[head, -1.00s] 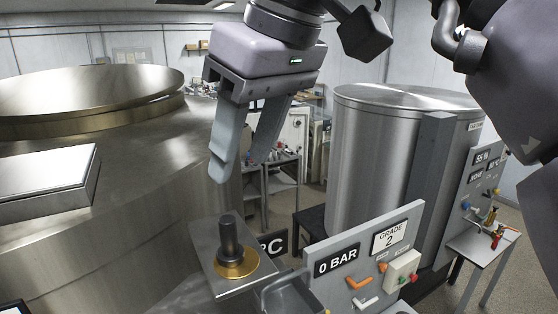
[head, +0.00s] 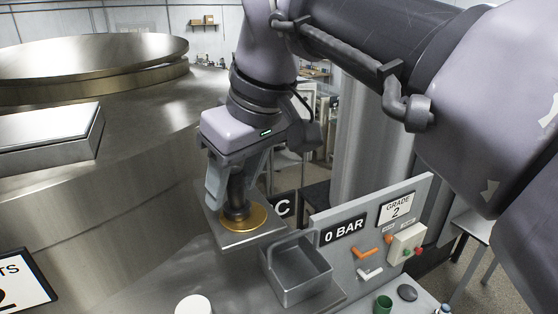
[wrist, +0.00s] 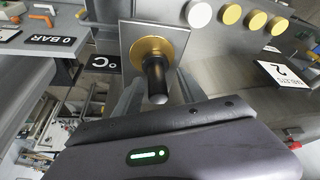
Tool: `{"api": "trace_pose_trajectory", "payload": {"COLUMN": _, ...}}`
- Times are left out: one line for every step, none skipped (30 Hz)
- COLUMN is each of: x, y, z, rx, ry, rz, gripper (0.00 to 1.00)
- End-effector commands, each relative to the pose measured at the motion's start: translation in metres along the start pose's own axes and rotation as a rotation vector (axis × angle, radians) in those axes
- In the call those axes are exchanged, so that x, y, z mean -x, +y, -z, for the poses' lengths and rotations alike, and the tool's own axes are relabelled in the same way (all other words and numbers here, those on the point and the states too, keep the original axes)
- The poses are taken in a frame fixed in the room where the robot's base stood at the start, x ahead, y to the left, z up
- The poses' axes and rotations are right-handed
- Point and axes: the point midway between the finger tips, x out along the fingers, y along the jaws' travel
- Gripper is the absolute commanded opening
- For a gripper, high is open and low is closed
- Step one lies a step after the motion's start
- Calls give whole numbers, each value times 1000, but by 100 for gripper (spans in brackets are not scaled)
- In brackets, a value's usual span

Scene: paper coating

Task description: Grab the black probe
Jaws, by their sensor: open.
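The black probe (head: 236,188) stands upright in a round brass base (head: 246,218) on a grey metal plate. My gripper (head: 232,190) is lowered over it with its fingers on either side of the probe. The fingers are open; in the head view they partly hide the probe. In the wrist view the probe (wrist: 156,78) points toward the camera from its brass ring (wrist: 158,52), and my gripper (wrist: 157,95) has a finger on each side of it.
An open grey metal box (head: 298,272) stands close to the right of the plate. A large metal tank (head: 100,160) fills the left.

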Motion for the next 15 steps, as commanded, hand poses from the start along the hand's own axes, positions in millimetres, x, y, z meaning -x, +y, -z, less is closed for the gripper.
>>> {"api": "trace_pose_trajectory", "payload": {"x": 0, "y": 0, "z": 0, "rx": 0, "ry": 0, "rz": 0, "gripper": 48}}
{"api": "trace_pose_trajectory", "payload": {"x": 0, "y": 0, "z": 0, "rx": 0, "ry": 0, "rz": 0, "gripper": 48}}
{"api": "trace_pose_trajectory", "payload": {"x": 1, "y": 0, "z": 0, "rx": 0, "ry": 0, "rz": 0, "gripper": 48}}
{"api": "trace_pose_trajectory", "payload": {"x": 1, "y": 0, "z": 0, "rx": 0, "ry": 0, "rz": 0, "gripper": 48}}
{"api": "trace_pose_trajectory", "payload": {"x": 1, "y": 0, "z": 0, "rx": 0, "ry": 0, "rz": 0, "gripper": 44}}
{"api": "trace_pose_trajectory", "payload": {"x": 1, "y": 0, "z": 0, "rx": 0, "ry": 0, "rz": 0, "gripper": 36}}
{"api": "trace_pose_trajectory", "payload": {"x": 1, "y": 0, "z": 0, "rx": 0, "ry": 0, "rz": 0, "gripper": 30}}
{"api": "trace_pose_trajectory", "payload": {"x": 1, "y": 0, "z": 0, "rx": 0, "ry": 0, "rz": -1, "gripper": 24}}
{"api": "trace_pose_trajectory", "payload": {"x": 1, "y": 0, "z": 0, "rx": 0, "ry": 0, "rz": -1, "gripper": 17}}
{"api": "trace_pose_trajectory", "payload": {"x": 1, "y": 0, "z": 0, "rx": 0, "ry": 0, "rz": -1, "gripper": 11}}
{"api": "trace_pose_trajectory", "payload": {"x": 1, "y": 0, "z": 0, "rx": 0, "ry": 0, "rz": -1, "gripper": 5}}
{"api": "trace_pose_trajectory", "payload": {"x": 1, "y": 0, "z": 0, "rx": 1, "ry": 0, "rz": -1, "gripper": 0}}
{"api": "trace_pose_trajectory", "payload": {"x": 1, "y": 0, "z": 0, "rx": 0, "ry": 0, "rz": -1, "gripper": 0}}
{"api": "trace_pose_trajectory", "payload": {"x": 1, "y": 0, "z": 0, "rx": 1, "ry": 0, "rz": -1, "gripper": 0}}
{"api": "trace_pose_trajectory", "payload": {"x": 1, "y": 0, "z": 0, "rx": 1, "ry": 1, "rz": -1, "gripper": 0}}
